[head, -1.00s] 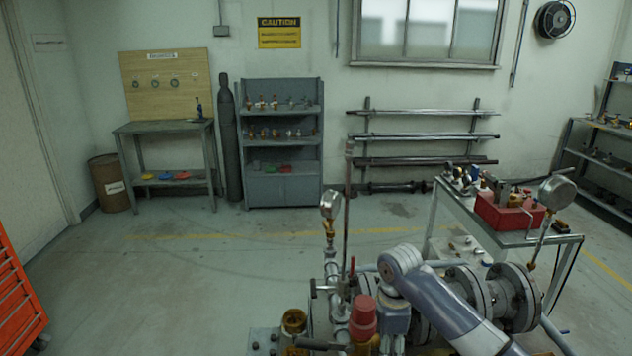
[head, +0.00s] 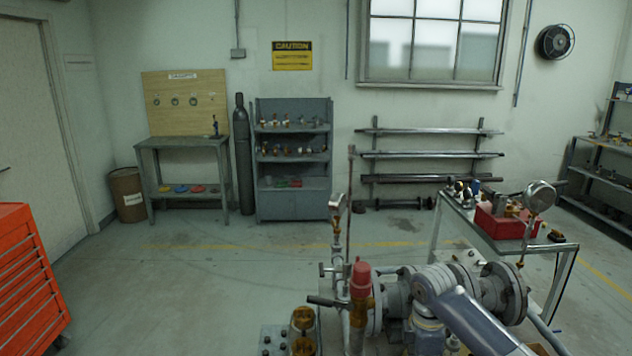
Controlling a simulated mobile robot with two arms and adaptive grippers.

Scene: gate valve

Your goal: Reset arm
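A grey link of my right arm (head: 470,315) comes in from the bottom right and ends at a rounded joint in front of the flanged pipe (head: 505,290). Its gripper does not show; the part below the joint runs off the bottom edge. My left arm and gripper are out of view. The arm hides part of the valve body.
A metal table (head: 560,247) with a red toolbox (head: 500,222) stands right behind the pipes. A red tool cabinet (head: 28,285) is at the left edge. A workbench (head: 185,145), a gas cylinder (head: 244,155) and grey shelves (head: 292,205) line the back wall. The floor between is clear.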

